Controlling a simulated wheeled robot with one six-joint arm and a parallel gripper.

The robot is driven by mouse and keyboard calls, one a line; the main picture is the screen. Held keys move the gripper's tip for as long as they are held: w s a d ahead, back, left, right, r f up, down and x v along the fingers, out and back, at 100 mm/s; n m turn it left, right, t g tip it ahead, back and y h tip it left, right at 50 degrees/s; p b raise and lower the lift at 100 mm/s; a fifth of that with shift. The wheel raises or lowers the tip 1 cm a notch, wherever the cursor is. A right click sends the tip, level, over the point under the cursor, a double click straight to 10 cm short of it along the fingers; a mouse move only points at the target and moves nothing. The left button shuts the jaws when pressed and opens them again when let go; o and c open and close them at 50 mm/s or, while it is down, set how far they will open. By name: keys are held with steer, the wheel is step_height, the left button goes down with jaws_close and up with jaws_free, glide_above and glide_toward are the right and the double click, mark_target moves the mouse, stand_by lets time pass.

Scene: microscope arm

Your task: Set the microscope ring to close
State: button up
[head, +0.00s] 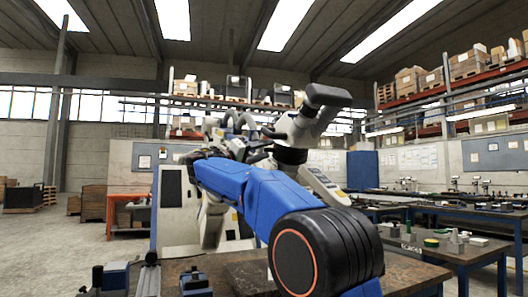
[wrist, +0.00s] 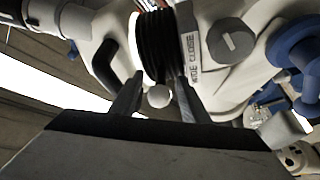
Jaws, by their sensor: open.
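The microscope (head: 318,120) stands behind my blue arm in the head view, its lower body partly hidden. In the wrist view its pale body (wrist: 225,15) fills the upper part. A black ribbed ring (wrist: 160,45) sits on it, beside a label plate (wrist: 191,58) that reads "WIDE CLOSE". My gripper (wrist: 157,98) is open, one finger on each side of a small pale round knob (wrist: 158,96) just below the ring. I cannot tell whether the fingers touch the knob or the ring. My gripper is not clear in the head view.
A round grey slotted knob (wrist: 231,42) is right of the label. A curved black handle (wrist: 104,65) lies close to the left finger, and blue knobs (wrist: 292,42) are at the right. Workbenches (head: 465,250) with small items stand at the right.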

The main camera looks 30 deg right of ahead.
mark_target(279, 150)
jaws_close()
steer(key=shift+s+d+f+n+t+y, duration=0.1)
steer(key=shift+s+f+n+t+y, duration=0.15)
steer(key=shift+s+n+t, duration=0.75)
steer(key=shift+s+d+f+n+t+y, duration=0.2)
steer(key=shift+n+t, duration=0.35)
steer(key=shift+t, duration=1)
steer(key=shift+s+a+f+n+t+y, duration=0.2)
steer(key=shift+s+n+t, duration=0.5)
steer(key=shift+t, duration=0.55)
steer(key=shift+s+d+f+n+t+y, duration=0.2)
steer(key=shift+s+n+t+y, duration=0.3)
steer(key=shift+n+t, duration=0.45)
steer(key=shift+s+d+f+n+t+y, duration=0.3)
steer(key=shift+n+t+y, duration=0.4)
steer(key=shift+t, duration=0.4)
steer(key=shift+s+d+f+n+t+y, duration=0.15)
steer(key=shift+s+n+t+y, duration=0.3)
steer(key=shift+n+t+y, duration=0.45)
steer(key=shift+t, duration=0.25)
jaws_free()
